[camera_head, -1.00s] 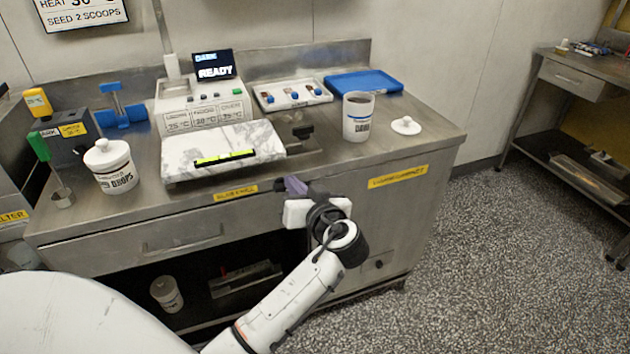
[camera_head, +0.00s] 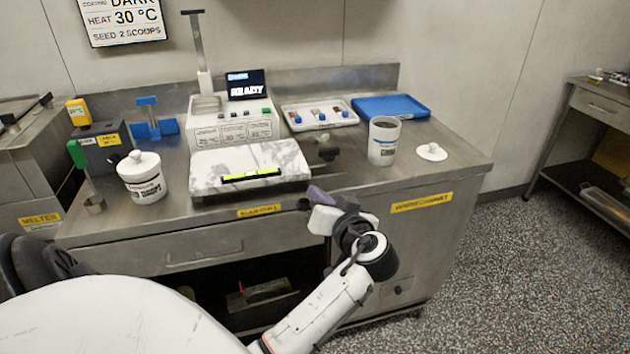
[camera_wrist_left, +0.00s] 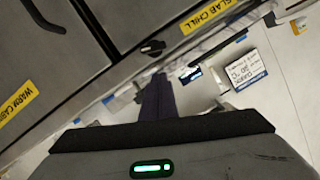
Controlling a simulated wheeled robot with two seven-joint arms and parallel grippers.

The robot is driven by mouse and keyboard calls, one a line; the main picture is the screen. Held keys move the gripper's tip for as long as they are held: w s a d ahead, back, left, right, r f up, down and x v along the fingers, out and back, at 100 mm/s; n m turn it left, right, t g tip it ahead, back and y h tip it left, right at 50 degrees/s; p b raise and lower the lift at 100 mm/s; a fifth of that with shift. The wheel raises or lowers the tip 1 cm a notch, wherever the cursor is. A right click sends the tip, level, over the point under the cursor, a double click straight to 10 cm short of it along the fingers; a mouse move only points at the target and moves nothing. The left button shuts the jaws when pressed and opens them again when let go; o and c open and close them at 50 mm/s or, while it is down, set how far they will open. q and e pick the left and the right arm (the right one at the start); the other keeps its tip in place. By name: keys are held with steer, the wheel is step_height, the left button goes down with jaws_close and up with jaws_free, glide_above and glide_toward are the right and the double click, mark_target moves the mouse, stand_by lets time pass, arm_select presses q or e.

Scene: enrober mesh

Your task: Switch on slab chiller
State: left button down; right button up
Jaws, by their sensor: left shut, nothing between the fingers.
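The yellow slab chill label (camera_head: 258,210) is on the counter's front edge, below a marble slab (camera_head: 222,182) with a bright yellow-green strip. The label also shows in the left wrist view (camera_wrist_left: 207,14). My left gripper (camera_head: 308,199) is shut and empty, just right of that label at the counter's front edge. Its dark fingers (camera_wrist_left: 157,90) show in the left wrist view, with a black knob (camera_wrist_left: 152,47) on the front panel just beyond their tips. The fingers look apart from the knob. In the head view I cannot make out this knob. My right gripper is not in view.
A warm cabinet label (camera_head: 422,202) is on the front to the right, with a small dark knob (camera_head: 398,290) below.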

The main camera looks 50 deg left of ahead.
arm_select(q)
step_height(320, 180, up, 7)
steer(key=shift+f, duration=0.1)
stand_by(0.6)
steer(key=d+f+m+t+h, duration=0.1)
steer(key=d+f+m+h, duration=0.25)
steer(key=f, duration=0.35)
steer(key=s+d+f+m+t+h, duration=0.1)
steer(key=d+f+m+h, duration=0.1)
steer(key=d+f, duration=0.35)
steer(key=d+f+m+t+h, duration=0.2)
steer(key=f+m, duration=0.1)
steer(key=f, duration=0.6)
steer(key=s+d+f+m+h, duration=0.1)
steer(key=s+d+f+h, duration=0.3)
steer(key=s+d+f, duration=0.2)
steer(key=s+d+f+m+g+h, duration=0.1)
steer(key=s+d+f+h, duration=0.4)
steer(key=s+d, duration=0.5)
steer(key=s+f, duration=0.2)
steer(key=s, duration=0.1)
steer(key=shift+s+f, duration=0.15)
steer(key=shift+s, duration=0.05)
